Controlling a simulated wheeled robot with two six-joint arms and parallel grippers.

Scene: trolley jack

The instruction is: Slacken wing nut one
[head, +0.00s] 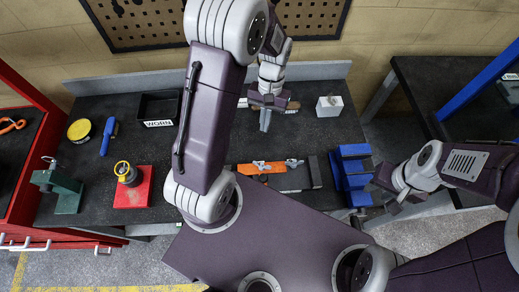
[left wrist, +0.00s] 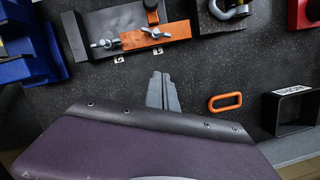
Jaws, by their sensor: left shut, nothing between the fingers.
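An orange bar (head: 262,167) lies on a dark block on the bench; it also shows in the left wrist view (left wrist: 178,33).
A blue vise (head: 353,170) stands right of the block. An orange loop (left wrist: 225,103) and a black bin (left wrist: 291,112) lie near the left gripper. A red block (head: 133,188), a green tool (head: 66,192) and a blue tool (head: 109,135) are at the left.

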